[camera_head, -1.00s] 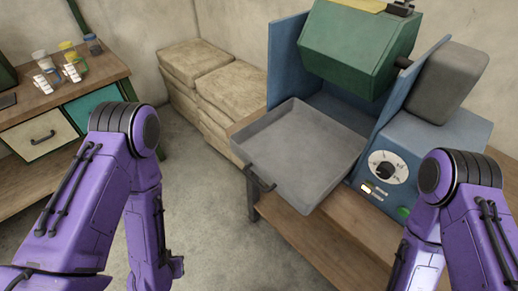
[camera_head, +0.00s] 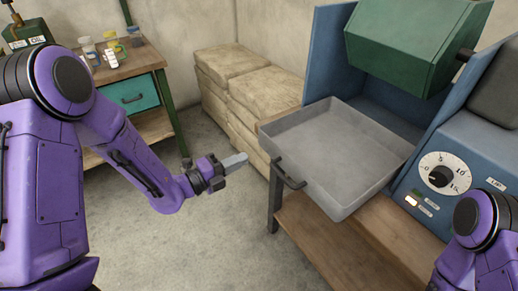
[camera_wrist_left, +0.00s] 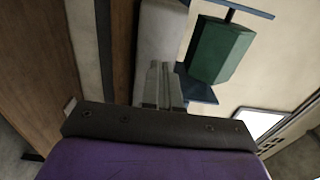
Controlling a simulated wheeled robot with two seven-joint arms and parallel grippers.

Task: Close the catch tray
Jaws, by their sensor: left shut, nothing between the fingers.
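The grey catch tray (camera_head: 345,165) sticks out of the blue machine, open toward my left side. Its dark handle (camera_head: 290,176) is on the tray's front wall. My left gripper (camera_head: 236,160) is shut and empty, a short way left of the handle in the head view and apart from it. Its shut fingers also show in the left wrist view (camera_wrist_left: 163,85). My right arm shows at the lower right of the head view, but its gripper is out of view.
The blue machine (camera_head: 465,150) has a dial and a green housing (camera_head: 405,45) above the tray. It stands on a wooden bench (camera_head: 325,240). Stacked beige sacks (camera_head: 250,90) stand behind. A wooden cabinet (camera_head: 150,60) with a teal drawer is at the left. Open floor lies between.

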